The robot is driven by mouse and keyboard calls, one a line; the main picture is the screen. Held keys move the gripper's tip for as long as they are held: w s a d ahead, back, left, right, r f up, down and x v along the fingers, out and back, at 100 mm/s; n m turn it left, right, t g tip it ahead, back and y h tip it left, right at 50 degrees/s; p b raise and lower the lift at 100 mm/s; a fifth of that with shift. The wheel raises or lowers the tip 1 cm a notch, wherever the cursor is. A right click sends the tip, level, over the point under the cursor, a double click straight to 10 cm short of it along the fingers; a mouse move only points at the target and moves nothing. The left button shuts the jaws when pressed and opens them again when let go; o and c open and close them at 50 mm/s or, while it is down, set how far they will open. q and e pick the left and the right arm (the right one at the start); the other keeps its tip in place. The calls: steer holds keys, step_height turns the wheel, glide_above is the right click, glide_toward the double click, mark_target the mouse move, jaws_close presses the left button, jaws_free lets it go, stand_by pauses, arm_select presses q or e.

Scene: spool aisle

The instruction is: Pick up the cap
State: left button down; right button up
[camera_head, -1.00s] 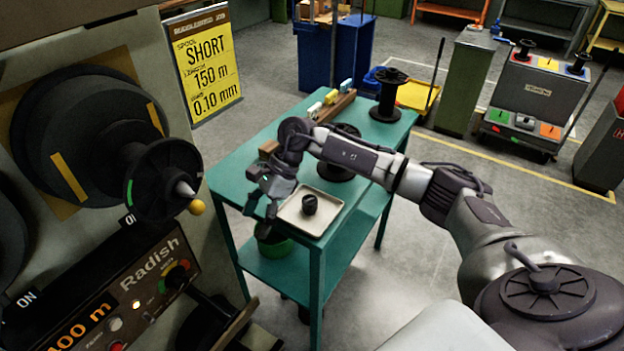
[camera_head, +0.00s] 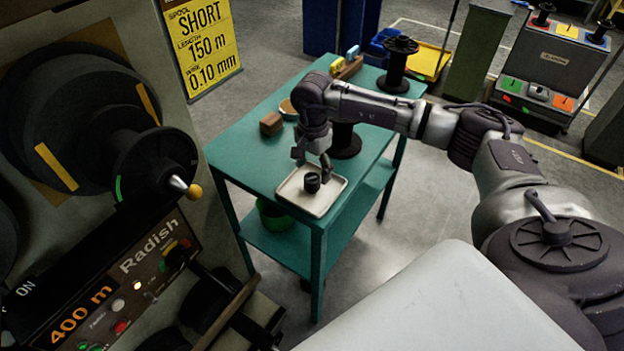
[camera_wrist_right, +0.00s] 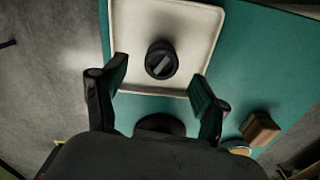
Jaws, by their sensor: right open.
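The cap (camera_head: 312,182) is a small black round piece in a pale tray (camera_head: 327,202) on the green table. In the right wrist view the cap (camera_wrist_right: 161,60) has a light bar across its top and lies in the tray (camera_wrist_right: 207,22), ahead of the fingertips and roughly centred between them. My right gripper (camera_head: 313,163) is open and points down just above the cap, a little toward the far side of the tray. Its two fingers (camera_wrist_right: 158,78) are wide apart with nothing between them. My left gripper is not in view.
On the green table (camera_head: 240,153) are a brown block (camera_head: 271,123), a black spool (camera_head: 345,142) behind my gripper and another spool (camera_head: 397,64) at the far end. A machine with a large black reel (camera_head: 75,130) stands at left. A green bin (camera_head: 275,215) is on the lower shelf.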

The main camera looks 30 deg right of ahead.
mark_target(312, 177)
step_height(312, 177, down, 4)
steer(key=shift+f+p, duration=0.2)
steer(key=shift+p, duration=0.9)
steer(key=shift+f, duration=0.3)
steer(key=c, duration=1.4)
steer(key=shift+o, duration=0.2)
steer(key=shift+w+r, duration=0.1)
jaws_close()
